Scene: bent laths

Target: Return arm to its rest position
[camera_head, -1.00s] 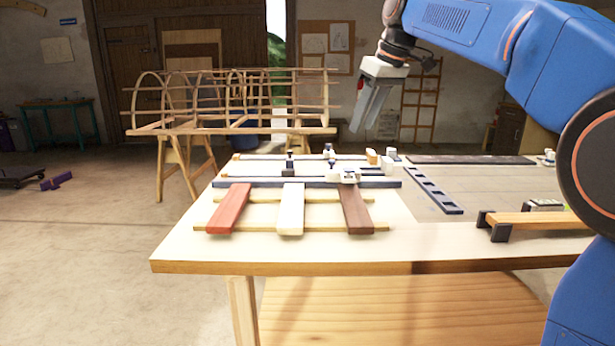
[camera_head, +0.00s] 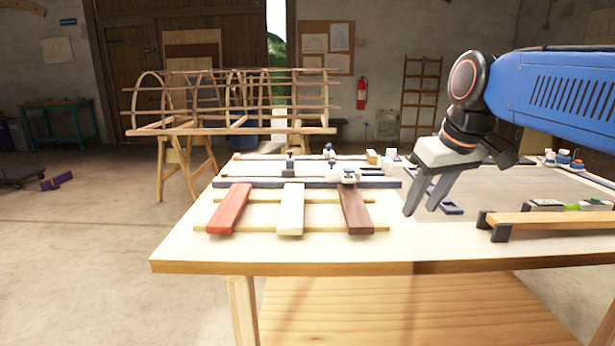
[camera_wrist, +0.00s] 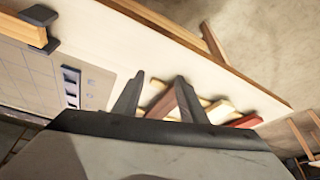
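My gripper (camera_head: 420,210) hangs over the workbench (camera_head: 240,247), right of the brown lath, with its fingers pointing down and slightly left. The two fingers stand apart with nothing between them. In the wrist view the gripper (camera_wrist: 158,80) also shows a clear gap, with the laths beyond the fingertips. A red lath (camera_head: 230,209), a cream lath (camera_head: 291,209) and a brown lath (camera_head: 355,209) lie side by side across two pale strips on the bench. The gripper is apart from all of them.
A wooden bar (camera_head: 550,219) rests in dark holders at the bench's right. A dark slotted strip and a grey gridded surface (camera_head: 500,181) lie partly behind my gripper. Small clamps and blocks stand at the back of the laths. A ribbed wooden frame (camera_head: 235,100) stands on trestles behind.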

